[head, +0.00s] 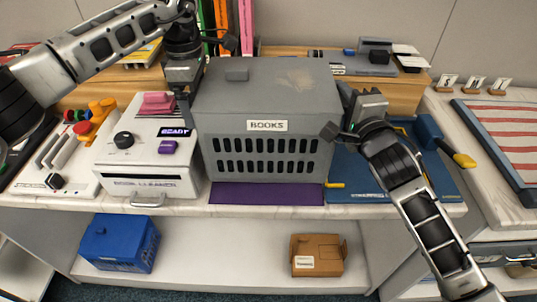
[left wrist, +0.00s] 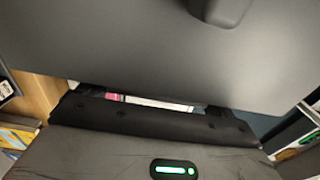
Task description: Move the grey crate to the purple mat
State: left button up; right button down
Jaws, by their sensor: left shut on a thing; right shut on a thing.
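The grey crate (head: 268,105), labelled BOOKS and with rows of slots in its front, is upright in the middle of the head view. The purple mat (head: 266,194) shows as a strip below and in front of the crate; the rest is hidden by it. I cannot tell whether the crate touches the mat. My left gripper (head: 186,92) is shut on the crate's left side. My right gripper (head: 345,112) is shut on its right side. In the left wrist view the crate's grey surface (left wrist: 150,50) fills the upper part.
A white machine (head: 150,165) with a purple button stands close to the crate's left. A blue mat (head: 385,180) with tools lies to the right. A wooden shelf with books is behind. A blue box (head: 120,243) and a brown box (head: 317,256) are on the lower shelf.

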pick_arm(q)
jog(key=shift+f, duration=0.1)
pick_arm(e)
jog(key=shift+w, duration=0.1)
pick_arm(q)
notch_tip(320, 180, down, 4)
jog(key=b, duration=0.4)
jog(key=shift+f+b, duration=0.25)
jog(key=shift+b, duration=0.1)
pick_arm(e)
notch_tip(320, 180, down, 5)
jog(key=shift+r, duration=0.2)
pick_arm(q)
jog(key=o, duration=0.9)
jog(key=shift+f, duration=0.15)
pick_arm(e)
jog(key=c, duration=1.9)
grip_release()
jog(key=shift+f, duration=0.25)
pick_arm(q)
jog(key=shift+o, duration=1)
jog(key=shift+r, duration=0.2)
pick_arm(e)
jog(key=o, duration=0.4)
jog(key=shift+r, duration=0.2)
pick_arm(q)
notch_tip(320, 180, up, 12)
jog(key=shift+f, duration=0.1)
pick_arm(e)
jog(key=v, duration=1.2)
